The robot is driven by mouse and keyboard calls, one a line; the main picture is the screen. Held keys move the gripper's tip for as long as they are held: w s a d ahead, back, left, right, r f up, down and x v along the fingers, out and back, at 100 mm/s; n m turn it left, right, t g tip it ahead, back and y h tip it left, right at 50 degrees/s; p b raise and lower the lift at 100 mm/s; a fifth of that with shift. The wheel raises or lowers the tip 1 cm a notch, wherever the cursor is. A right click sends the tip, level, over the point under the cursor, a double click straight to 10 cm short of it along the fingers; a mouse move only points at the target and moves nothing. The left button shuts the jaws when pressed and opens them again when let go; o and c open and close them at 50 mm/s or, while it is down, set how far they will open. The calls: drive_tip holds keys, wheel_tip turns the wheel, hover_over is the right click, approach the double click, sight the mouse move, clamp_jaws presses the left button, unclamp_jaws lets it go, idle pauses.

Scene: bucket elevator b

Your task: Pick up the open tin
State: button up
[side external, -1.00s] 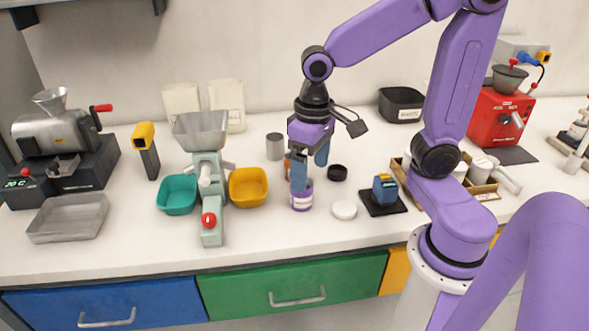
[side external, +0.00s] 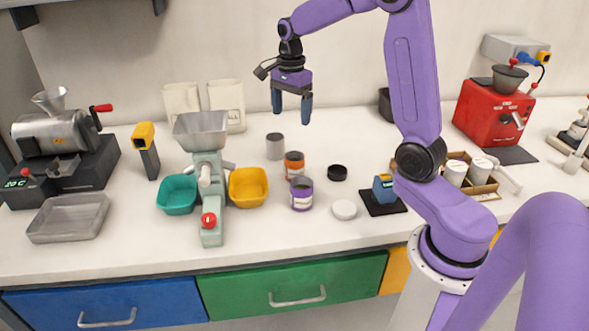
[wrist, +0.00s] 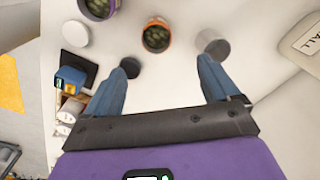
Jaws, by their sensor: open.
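Two tins with dark green contents showing stand open on the white bench. One has a purple label (side external: 301,195) and the other an orange label (side external: 294,166). In the wrist view both the purple tin (wrist: 98,7) and the orange tin (wrist: 155,37) show at the top. A plain grey tin (side external: 275,147) stands behind them; whether it is open is unclear. My gripper (side external: 291,116) is open and empty, raised well above the bench behind the tins. Its blue fingers also show in the wrist view (wrist: 163,68).
A black lid (side external: 337,172) and a white lid (side external: 344,210) lie right of the tins. Left are a yellow bowl (side external: 248,188), a teal bowl (side external: 177,195) and a pale green grinder (side external: 208,170). A blue device (side external: 384,188) sits on a black pad at right.

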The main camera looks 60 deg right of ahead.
sight(295, 164)
wheel_tip(295, 164, down, 12)
drive_tip(key=shift+r, duration=0.1)
drive_tip(key=f, duration=0.2)
drive_tip(key=s+f, duration=0.1)
drive_tip(key=f, duration=0.1)
drive_tip(key=shift+d+f, duration=0.1)
drive_tip(key=shift+d, duration=0.1)
drive_tip(key=shift+w+f, duration=0.1)
drive_tip(key=shift+f, duration=0.55)
drive_tip(key=shift+c, duration=0.4)
drive_tip(key=c, duration=1.5)
